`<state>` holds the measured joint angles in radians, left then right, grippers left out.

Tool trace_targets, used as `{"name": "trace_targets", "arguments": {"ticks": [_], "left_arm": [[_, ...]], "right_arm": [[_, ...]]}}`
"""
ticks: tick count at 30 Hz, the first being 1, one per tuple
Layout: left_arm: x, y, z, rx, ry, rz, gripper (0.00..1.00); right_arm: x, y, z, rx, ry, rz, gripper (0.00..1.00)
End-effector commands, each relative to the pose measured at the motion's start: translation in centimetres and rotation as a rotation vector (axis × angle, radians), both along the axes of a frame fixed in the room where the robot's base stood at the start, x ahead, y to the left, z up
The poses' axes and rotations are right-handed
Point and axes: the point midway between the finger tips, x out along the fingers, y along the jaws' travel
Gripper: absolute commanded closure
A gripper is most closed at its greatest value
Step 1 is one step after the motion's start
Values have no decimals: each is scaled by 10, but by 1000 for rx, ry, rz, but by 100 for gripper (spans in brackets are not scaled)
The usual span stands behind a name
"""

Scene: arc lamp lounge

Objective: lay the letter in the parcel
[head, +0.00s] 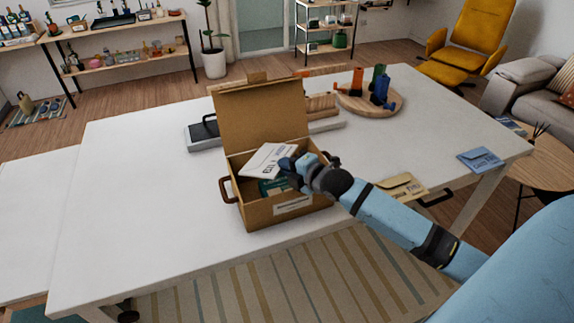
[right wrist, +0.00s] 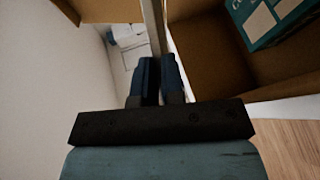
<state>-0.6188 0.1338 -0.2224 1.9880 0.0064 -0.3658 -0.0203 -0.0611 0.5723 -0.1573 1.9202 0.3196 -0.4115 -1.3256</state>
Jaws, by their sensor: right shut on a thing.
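The parcel (head: 258,216) is an open brown box with its lid raised at the back, standing near the front edge of the white table. A white letter (head: 262,160) with dark print is over the left part of the opening, tilted. My right gripper (head: 291,164) is shut on its right end, above the box. In the right wrist view the letter (right wrist: 155,25) shows nearly edge-on between the fingers (right wrist: 158,78), with the parcel's inside (right wrist: 205,50) beside it. A green packet (head: 270,188) lies inside the parcel. My left gripper is not in view.
A tan envelope (head: 403,187) and a blue envelope (head: 480,160) lie on the table (head: 130,190) to the right. A round wooden board (head: 362,104) with coloured items stands behind. A dark-and-grey device (head: 203,133) sits left of the lid. The table's left side is clear.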

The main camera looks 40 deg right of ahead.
Motion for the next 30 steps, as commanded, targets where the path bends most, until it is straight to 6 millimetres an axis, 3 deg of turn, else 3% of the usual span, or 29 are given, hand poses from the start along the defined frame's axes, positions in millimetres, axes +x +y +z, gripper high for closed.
{"name": "trace_targets", "arguments": {"ticks": [15,16,19,30], "left_arm": [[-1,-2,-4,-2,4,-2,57],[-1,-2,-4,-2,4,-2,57],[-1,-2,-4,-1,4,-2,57],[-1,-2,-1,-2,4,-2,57]], "right_arm": [[0,0,-12,0,0,1,100],[0,0,-12,0,0,1,87],[0,0,-12,0,0,1,66],[0,0,-5,1,-2,0,66]]}}
